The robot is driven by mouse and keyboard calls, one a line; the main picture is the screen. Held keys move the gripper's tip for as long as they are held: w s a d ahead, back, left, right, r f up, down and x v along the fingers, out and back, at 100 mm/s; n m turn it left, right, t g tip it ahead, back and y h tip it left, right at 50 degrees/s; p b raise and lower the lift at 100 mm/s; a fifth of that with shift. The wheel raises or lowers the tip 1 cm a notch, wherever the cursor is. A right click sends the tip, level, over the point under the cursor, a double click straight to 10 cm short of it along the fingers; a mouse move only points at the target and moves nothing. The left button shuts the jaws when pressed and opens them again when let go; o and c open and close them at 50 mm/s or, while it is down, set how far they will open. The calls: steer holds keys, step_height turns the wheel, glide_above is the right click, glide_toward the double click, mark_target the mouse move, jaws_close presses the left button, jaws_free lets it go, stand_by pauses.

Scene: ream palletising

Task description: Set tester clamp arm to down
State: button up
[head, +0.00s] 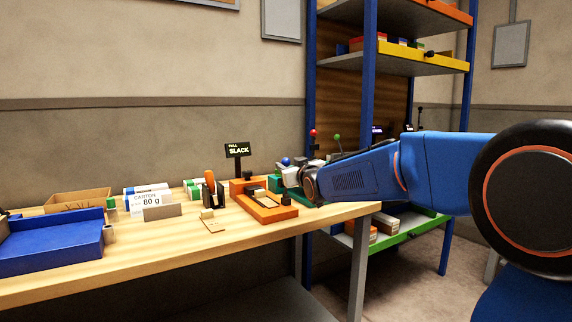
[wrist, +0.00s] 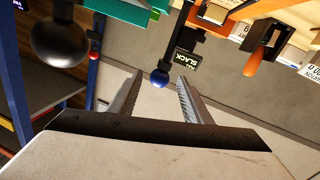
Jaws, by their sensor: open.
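The orange tester (head: 265,206) stands near the right end of the bench, with a small dark display reading "PULL SLACK" (head: 238,150) behind it. A blue ball knob (head: 286,161) shows just right of the tester. In the wrist view, which is upside down, the blue knob (wrist: 159,77) ends a dark stem that stands up. I take this stem for the clamp arm; its base is not clear. My gripper (wrist: 160,80) is open and empty, with the knob in line between its fingertips, seemingly beyond them. In the head view my gripper (head: 290,176) partly covers a teal device.
A red knob (head: 313,133) and a green knob (head: 337,138) rise behind my arm. A large black knob (wrist: 60,42) is close in the wrist view. A blue tray (head: 50,245), a carton card (head: 152,204) and an orange-handled tool (head: 210,182) lie left. A blue-framed shelf (head: 368,80) stands behind.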

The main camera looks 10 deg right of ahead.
mark_target(287, 163)
steer(key=shift+w+a, duration=0.2)
steer(key=shift+w, duration=1.6)
jaws_close()
